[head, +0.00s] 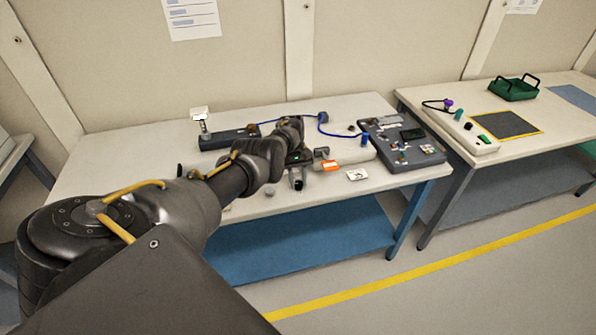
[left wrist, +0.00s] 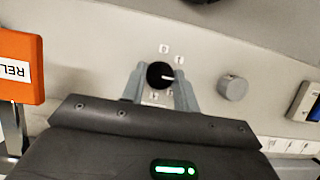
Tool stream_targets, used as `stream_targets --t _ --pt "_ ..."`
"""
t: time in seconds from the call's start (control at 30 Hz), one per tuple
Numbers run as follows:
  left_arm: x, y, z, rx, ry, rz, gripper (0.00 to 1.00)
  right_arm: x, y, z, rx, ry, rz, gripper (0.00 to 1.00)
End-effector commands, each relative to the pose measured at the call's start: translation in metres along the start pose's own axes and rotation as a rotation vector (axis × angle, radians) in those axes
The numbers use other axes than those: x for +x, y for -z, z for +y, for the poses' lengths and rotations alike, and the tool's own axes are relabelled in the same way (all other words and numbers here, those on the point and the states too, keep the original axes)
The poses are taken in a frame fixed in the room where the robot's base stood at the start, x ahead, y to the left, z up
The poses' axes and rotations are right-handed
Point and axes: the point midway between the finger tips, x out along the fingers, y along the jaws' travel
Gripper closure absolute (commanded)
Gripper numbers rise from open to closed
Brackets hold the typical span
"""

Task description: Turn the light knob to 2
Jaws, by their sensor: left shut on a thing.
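The light knob (left wrist: 157,76) is a small black round knob with a white pointer line, on a pale grey panel (left wrist: 110,40). White number marks surround it; 0 is above it and 1 is at its upper right. The pointer points to the right, a little below the 1. Marks below the knob are partly hidden by my fingers. My left gripper (left wrist: 160,80) is shut on the knob, one finger on each side. In the head view my left gripper (head: 296,172) is over the left table, and the knob is hidden there. My right gripper is not in view.
A grey knob (left wrist: 233,88) is right of the light knob; an orange block (left wrist: 20,67) with cut-off lettering is left. In the head view, a dark panel (head: 395,165) with several parts is on the table's right. A green tray (head: 514,89) stands on the right table.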

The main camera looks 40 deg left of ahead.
Motion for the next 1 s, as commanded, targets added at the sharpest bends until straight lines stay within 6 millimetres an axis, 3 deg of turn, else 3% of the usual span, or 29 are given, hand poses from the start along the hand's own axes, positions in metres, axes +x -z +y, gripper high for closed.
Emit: stream_targets --t 0.2,0.23,0.4,0.73,1.0 --pt "0.000 0.000 0.000 -0.001 0.000 0.000 0.93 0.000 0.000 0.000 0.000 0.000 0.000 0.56" --pt "0.000 0.000 0.000 -0.001 0.000 0.000 0.69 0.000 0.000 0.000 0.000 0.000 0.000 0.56" --pt "0.000 0.000 0.000 -0.001 -0.001 0.000 0.48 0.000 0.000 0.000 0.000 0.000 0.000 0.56" --pt "-0.004 0.000 0.000 -0.001 -0.001 0.002 0.48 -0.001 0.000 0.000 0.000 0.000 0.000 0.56" --pt "-0.050 0.001 0.000 -0.002 -0.003 0.004 0.48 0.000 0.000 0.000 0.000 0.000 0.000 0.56"
